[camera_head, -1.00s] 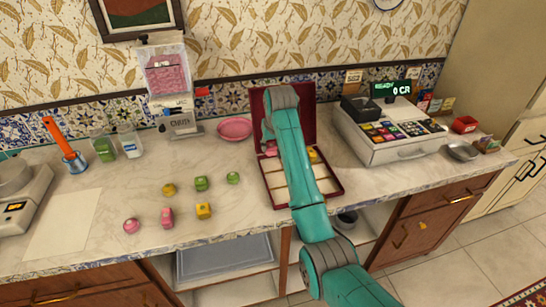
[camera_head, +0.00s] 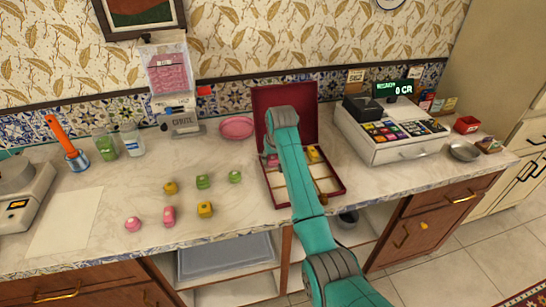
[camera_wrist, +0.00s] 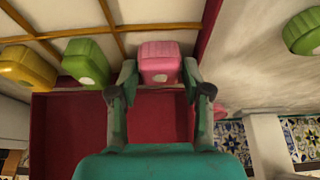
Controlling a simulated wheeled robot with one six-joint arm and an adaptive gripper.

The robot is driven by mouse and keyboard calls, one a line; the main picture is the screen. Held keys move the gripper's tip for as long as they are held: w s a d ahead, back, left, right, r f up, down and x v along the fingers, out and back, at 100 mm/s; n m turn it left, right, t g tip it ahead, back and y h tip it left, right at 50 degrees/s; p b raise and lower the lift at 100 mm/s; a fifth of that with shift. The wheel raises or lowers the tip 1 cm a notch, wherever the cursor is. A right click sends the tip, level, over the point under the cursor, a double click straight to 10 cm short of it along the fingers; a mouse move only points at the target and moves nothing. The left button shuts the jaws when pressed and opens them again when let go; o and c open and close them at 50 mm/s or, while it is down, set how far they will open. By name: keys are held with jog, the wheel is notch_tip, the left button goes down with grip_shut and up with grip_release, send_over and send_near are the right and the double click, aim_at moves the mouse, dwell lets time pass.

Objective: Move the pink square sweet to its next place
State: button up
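A pink square sweet (camera_wrist: 158,62) is between the two fingers of my gripper (camera_wrist: 160,82) in the wrist view, with a finger against each side. It also shows in the head view (camera_head: 272,160), at the back left corner of the open dark red box (camera_head: 277,203). I cannot tell whether it touches the box floor. A green sweet (camera_wrist: 86,60) and a yellow sweet (camera_wrist: 28,68) sit in the same row of compartments. In the head view the yellow one (camera_head: 313,153) shows right of my arm; the green one is hidden behind my arm.
Several loose sweets stand left of the box, including a pink one (camera_head: 169,216) and a yellow one (camera_head: 205,209). The raised box lid (camera_head: 306,104) stands behind my gripper. A pink plate (camera_head: 237,127) is left of it; a cash register (camera_head: 395,140) stands to the right.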

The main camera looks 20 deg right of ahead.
jog(key=shift+r, duration=0.1)
jog(key=v, duration=1.2)
dwell(0.4)
